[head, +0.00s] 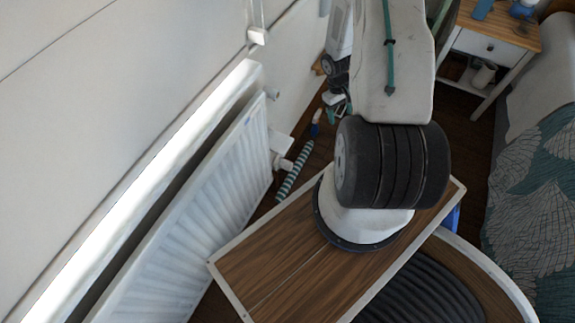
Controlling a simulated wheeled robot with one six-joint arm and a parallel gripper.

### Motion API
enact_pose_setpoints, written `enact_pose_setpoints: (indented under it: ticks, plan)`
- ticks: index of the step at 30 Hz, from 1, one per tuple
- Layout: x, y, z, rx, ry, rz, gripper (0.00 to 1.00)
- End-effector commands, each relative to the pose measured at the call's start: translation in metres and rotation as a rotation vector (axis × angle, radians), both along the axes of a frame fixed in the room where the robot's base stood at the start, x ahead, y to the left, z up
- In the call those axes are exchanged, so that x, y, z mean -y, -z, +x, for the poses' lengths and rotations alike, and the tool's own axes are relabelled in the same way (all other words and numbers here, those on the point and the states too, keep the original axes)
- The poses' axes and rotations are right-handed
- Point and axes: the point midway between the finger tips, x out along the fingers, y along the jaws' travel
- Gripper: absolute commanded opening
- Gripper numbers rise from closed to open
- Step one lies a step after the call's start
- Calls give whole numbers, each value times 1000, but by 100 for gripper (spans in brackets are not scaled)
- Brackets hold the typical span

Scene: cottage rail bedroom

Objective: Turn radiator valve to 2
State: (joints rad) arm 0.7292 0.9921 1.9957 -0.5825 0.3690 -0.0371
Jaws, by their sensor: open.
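The white panel radiator (205,215) stands along the wall at the left, its ribbed face toward me. A white valve (283,152) sits at its far end, near the lower corner, with a small round head. Its number marks are too small to read, so its setting cannot be told. My gripper (334,100) shows small beyond the radiator's far end, below my folded arm, partly hidden by it. It is open, and I see nothing held. It is apart from the valve, above and right of it in the picture.
A green-and-white striped roll (295,171) lies on the dark floor beside the valve. A white bedside table (487,47) with a wooden top stands at the upper right, next to a bed with a leaf-patterned cover (535,190). A narrow strip of floor lies beside the radiator.

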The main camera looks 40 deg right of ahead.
Motion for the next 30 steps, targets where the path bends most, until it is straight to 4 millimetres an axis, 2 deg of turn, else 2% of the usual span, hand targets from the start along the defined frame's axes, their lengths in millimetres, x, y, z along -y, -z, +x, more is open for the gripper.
enact_pose_setpoints:
  ticks: [1,4,8,12,15,18,21,24,27,30]
  plan:
    - [3,32,-8,17,-12,18,64]
    - [5,88,-17,78,-45,48,64]
    - [-2,160,-30,177,-89,93,64]
    - [-25,233,-43,313,-135,151,64]
    - [-50,278,-49,433,-167,197,64]
    - [-79,313,-51,565,-197,241,64]
    - [-107,337,-49,707,-224,280,64]
    - [-134,349,-39,872,-262,317,64]
    - [-148,343,-20,1040,-313,341,64]
    - [-141,323,6,1191,-365,341,64]
